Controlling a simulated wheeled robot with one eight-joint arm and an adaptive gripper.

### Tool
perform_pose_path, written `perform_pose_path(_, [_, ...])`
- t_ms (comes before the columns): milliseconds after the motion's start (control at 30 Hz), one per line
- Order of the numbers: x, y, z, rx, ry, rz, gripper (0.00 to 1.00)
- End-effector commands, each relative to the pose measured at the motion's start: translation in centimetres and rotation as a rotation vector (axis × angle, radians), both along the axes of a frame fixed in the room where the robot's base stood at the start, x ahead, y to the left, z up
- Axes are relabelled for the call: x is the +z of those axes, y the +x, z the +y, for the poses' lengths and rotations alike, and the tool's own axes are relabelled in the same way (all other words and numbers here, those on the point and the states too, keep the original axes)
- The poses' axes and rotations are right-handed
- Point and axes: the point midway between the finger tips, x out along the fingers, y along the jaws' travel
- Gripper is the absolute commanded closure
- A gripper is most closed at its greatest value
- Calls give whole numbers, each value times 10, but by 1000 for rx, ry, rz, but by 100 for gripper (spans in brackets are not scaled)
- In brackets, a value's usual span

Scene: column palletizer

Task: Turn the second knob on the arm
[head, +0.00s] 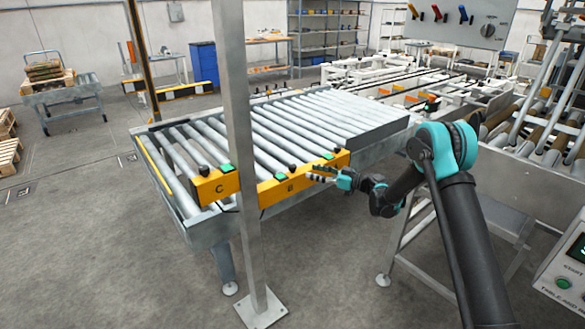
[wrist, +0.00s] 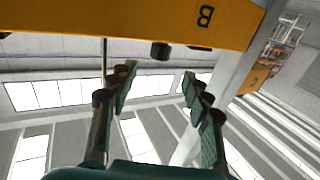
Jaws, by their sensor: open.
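The yellow arm (head: 262,193) runs along the near edge of the roller conveyor, lettered C and B, with black knobs and green buttons. One knob (head: 205,170) is by the C, another (head: 292,168) by the B, a third (head: 342,149) farther right. My gripper (head: 312,174) is open and empty, close in front of the B section. In the wrist view, the upside-down B is on the yellow face (wrist: 130,20). A dark knob (wrist: 160,50) shows between and just beyond the open fingertips (wrist: 158,77). I see no contact with it.
A grey upright post (head: 239,140) stands before the yellow arm, between C and B, left of my gripper. The roller conveyor (head: 300,118) lies behind. A grey panel with coloured levers (head: 455,22) is at the upper right.

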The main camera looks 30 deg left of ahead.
Motion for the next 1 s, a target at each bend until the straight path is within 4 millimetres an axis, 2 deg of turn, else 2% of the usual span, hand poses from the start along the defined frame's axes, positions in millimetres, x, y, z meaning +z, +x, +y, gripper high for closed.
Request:
perform_pose_path(33, [0,-2,11,3,0,0,51])
perform_pose_path(300, [0,-6,63,2,0,0,51])
perform_pose_path(500, [0,-8,90,0,0,0,51])
perform_pose_path(700, [0,-9,101,0,0,0,51])
perform_pose_path(967, [0,-9,102,0,-1,0,51])
perform_pose_path(1000, [0,-9,102,0,-1,0,54])
